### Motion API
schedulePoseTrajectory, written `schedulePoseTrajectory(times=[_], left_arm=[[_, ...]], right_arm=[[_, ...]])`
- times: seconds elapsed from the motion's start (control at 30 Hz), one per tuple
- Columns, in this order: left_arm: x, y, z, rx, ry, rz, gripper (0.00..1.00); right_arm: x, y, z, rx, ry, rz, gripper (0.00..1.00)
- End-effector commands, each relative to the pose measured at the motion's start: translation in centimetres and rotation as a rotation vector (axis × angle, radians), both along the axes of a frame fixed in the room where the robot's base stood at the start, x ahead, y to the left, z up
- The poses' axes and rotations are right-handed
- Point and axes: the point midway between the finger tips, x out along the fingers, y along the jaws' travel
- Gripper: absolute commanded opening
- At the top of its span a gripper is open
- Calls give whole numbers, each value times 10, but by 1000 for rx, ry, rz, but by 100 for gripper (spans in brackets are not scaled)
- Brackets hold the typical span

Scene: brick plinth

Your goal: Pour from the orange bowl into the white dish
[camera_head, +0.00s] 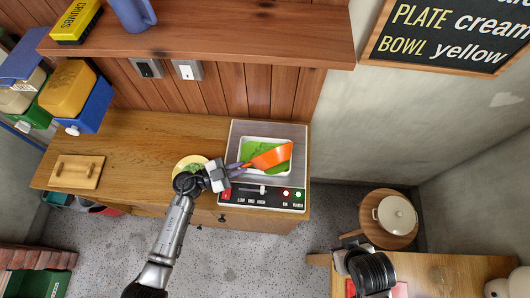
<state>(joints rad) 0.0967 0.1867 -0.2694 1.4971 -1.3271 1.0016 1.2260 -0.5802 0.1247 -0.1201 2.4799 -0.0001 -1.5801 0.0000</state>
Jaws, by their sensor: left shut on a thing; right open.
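The white dish is rectangular and sits on a grey-topped appliance with a control strip (258,197) on the wooden counter. The bowl's inside is hard to make out. My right gripper (345,262) is open at the lower right, over a wooden table, mostly hidden by my arm.
A pale yellow plate (182,164) with green bits lies left of the appliance, partly behind my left gripper. A wooden board (77,171) lies at the counter's left. A shelf (210,35) overhangs the back. A lidded pot (395,215) stands on a round stool at right.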

Motion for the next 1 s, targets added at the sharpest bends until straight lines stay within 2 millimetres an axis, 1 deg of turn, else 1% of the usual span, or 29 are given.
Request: schedulePoseTrajectory(times=[0.4,1.0], left_arm=[[6,2,2,-20,41,-2,0],[15,6,3,-45,101,-3,0]], right_arm=[[0,3,-2,9,0,-5,43],[0,0,-5,1,0,-1,43]])
